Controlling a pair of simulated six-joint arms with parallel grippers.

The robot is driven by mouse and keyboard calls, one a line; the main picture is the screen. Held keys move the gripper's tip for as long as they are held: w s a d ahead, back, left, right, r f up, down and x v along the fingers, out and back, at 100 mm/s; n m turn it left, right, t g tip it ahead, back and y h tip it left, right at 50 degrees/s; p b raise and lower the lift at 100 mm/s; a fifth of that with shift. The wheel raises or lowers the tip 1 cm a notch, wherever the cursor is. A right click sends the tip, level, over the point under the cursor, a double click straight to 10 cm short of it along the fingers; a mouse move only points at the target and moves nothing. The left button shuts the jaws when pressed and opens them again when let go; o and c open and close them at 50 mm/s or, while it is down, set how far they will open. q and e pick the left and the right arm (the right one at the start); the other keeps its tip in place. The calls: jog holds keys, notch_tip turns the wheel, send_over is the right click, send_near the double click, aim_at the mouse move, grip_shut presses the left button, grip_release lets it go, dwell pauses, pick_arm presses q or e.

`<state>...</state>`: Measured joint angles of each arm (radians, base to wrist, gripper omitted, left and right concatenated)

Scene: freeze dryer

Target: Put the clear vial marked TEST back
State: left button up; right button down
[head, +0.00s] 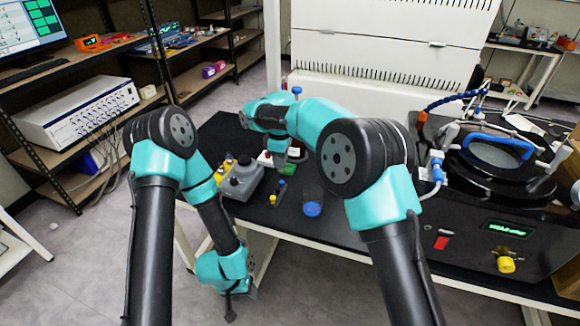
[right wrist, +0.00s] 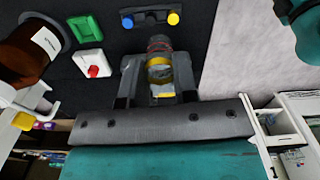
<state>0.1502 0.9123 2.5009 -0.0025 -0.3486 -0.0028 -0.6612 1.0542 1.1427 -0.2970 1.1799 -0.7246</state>
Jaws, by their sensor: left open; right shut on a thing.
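My right gripper (right wrist: 160,85) is shut on a small clear vial (right wrist: 160,70). The vial shows a yellow band and reddish rings between the fingers; no TEST marking can be read. In the head view, my right gripper (head: 278,153) is over the far left part of the black table, largely hidden by its own arm, and the vial cannot be made out. My left gripper (head: 230,305) hangs low in front of the table's left edge, open and empty. A small dark holder (right wrist: 150,16) with a yellow and a blue knob lies beyond the vial in the wrist view; it also shows in the head view (head: 277,192).
A grey device (head: 240,180) with knobs, a green block (right wrist: 85,27), a white block (right wrist: 90,63) with a red knob and a brown bottle (right wrist: 28,50) are nearby. The freeze dryer (head: 470,225) fills the right side.

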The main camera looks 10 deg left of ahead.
jog(key=s+a+r+m, duration=0.3)
jog(key=s+r+m, duration=0.6)
jog(key=r, duration=0.2)
jog(key=shift+s+a+r+m, duration=0.15)
jog(key=shift+a+m, duration=0.15)
